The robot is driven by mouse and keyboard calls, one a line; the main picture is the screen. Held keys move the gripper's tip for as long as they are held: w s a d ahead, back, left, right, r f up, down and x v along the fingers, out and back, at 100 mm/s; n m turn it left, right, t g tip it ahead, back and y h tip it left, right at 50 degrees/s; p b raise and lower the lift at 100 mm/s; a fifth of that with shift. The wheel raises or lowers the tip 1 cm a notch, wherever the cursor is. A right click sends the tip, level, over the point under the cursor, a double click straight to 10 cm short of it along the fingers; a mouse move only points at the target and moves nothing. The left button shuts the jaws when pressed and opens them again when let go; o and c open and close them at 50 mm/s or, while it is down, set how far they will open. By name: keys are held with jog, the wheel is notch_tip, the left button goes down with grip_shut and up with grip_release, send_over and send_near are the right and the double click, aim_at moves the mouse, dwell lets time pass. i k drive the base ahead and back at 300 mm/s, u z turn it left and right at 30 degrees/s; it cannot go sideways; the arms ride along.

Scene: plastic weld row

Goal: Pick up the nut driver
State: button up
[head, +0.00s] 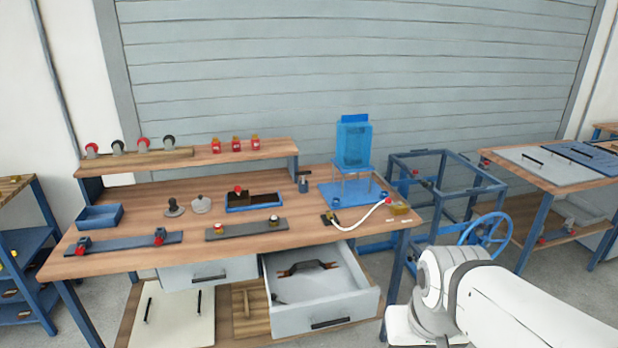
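I cannot pick out a nut driver for certain at this size. A dark tool with brown ends (307,268) lies in the open right drawer (345,307) of the workbench. A smaller dark piece lies near the drawer's left side, too small to name. My white arm comes in at the lower right, in front of the bench's right end. My gripper is outside the picture.
The wooden bench top (300,236) holds a blue tray (100,217), a blue-edged bin (253,201), a clear blue tank on a stand (353,145) and a white hose (362,222). The open drawer juts forward. A blue handwheel (486,234) and frame stand right.

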aim_at(303, 173)
jog(key=z, duration=0.05)
jog(key=i, duration=1.4)
jog(key=u, duration=0.05)
